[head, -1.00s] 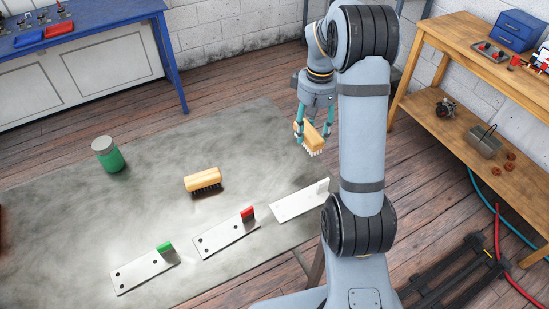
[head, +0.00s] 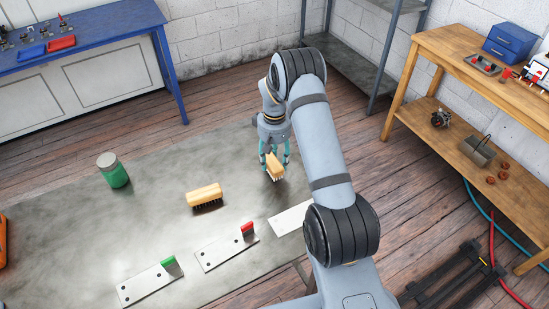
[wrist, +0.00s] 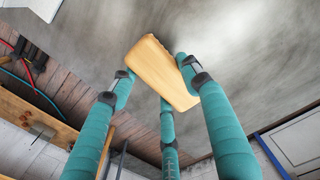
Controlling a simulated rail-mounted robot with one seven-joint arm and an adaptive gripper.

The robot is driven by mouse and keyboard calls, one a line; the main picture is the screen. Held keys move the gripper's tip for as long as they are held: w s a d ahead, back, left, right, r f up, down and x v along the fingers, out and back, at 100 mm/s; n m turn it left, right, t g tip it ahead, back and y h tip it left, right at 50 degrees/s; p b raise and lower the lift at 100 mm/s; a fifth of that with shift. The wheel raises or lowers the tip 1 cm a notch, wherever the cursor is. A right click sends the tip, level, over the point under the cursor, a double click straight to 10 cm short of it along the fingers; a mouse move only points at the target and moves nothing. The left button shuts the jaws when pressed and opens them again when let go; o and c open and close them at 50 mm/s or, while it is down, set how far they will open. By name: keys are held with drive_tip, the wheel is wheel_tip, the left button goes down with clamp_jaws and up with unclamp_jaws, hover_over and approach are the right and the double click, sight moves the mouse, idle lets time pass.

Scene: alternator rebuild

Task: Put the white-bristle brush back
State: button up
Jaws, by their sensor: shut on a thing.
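The white-bristle brush (head: 276,168), a light wooden block with pale bristles below, is in my gripper (head: 274,162). My gripper is shut on it, with the brush tilted, over the far right part of the grey table. In the wrist view the wooden back of the brush (wrist: 160,70) shows between the teal fingers; its bristles are hidden there. A white plate (head: 288,219) lies at the table's right end, nearer than the brush and partly hidden by my arm. A similar wooden brush with dark bristles (head: 205,194) lies mid-table.
A green jar (head: 113,170) stands at the left. An orange object (head: 2,243) is cut off at the left edge. The table's far middle is clear.

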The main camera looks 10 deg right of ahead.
sight(275, 159)
drive_tip(key=shift+f, duration=0.4)
drive_tip(key=shift+f, duration=0.1)
drive_tip(key=o, duration=1)
drive_tip(key=shift+w+r+b, duration=0.15)
drive_tip(key=shift+r+b, duration=0.15)
drive_tip(key=shift+r, duration=0.2)
wheel_tip(275, 159, up, 11)
drive_tip(key=b, duration=0.2)
drive_tip(key=shift+r, duration=0.15)
